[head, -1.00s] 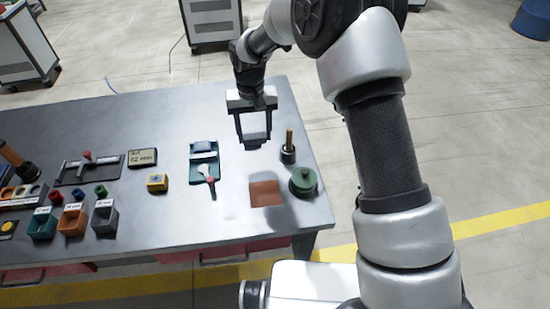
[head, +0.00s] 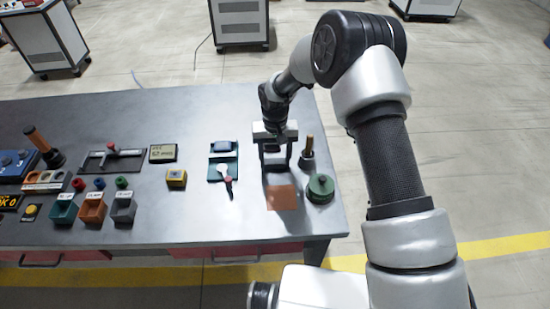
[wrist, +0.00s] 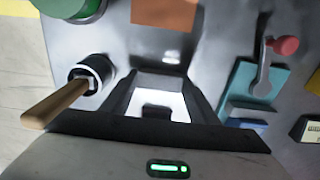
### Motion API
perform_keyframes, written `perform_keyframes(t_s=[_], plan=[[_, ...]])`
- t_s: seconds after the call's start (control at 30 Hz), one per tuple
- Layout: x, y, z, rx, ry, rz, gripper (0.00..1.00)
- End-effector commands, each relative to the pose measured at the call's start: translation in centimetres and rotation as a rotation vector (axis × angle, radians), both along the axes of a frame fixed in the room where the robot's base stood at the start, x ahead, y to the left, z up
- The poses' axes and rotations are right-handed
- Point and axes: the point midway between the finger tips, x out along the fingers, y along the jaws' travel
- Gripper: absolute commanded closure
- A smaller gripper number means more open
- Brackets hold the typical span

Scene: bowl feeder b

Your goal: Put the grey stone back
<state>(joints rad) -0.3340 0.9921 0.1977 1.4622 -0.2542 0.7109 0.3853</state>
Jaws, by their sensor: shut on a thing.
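My gripper (head: 276,166) is shut on a pale grey block, which I take to be the grey stone (head: 275,158). In the wrist view the block (wrist: 160,84) shows pale between the dark fingers; the palm side hides part of it. The gripper is just behind the orange-brown square (head: 282,197) on the table, seemingly above the surface. A teal holder (head: 223,172) with a blue block (head: 223,146) and a red-knobbed lever (head: 228,181) stands to the left. Whether the stone touches the table cannot be told.
A wooden-handled tool in a dark holder (head: 307,161) stands close right of my gripper. A green round container (head: 320,188) is beside the square. A yellow block (head: 176,178) and several small bins (head: 93,210) are farther left. The table's right edge is near.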

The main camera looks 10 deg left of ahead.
Motion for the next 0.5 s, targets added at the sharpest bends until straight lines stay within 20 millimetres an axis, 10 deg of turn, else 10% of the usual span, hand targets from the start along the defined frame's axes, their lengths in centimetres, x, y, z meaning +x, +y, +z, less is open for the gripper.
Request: perform_keyframes(t_s=[0.1,0.13,0.23,0.5], plan=[[0.01,0.00,-0.48,0.000,0.000,0.000,0.67],[0.00,0.00,-0.34,0.000,0.000,0.000,0.42],[-0.01,0.00,-0.29,0.000,0.000,0.000,0.27],[-0.01,0.00,-0.23,0.000,0.001,0.000,0.27]])
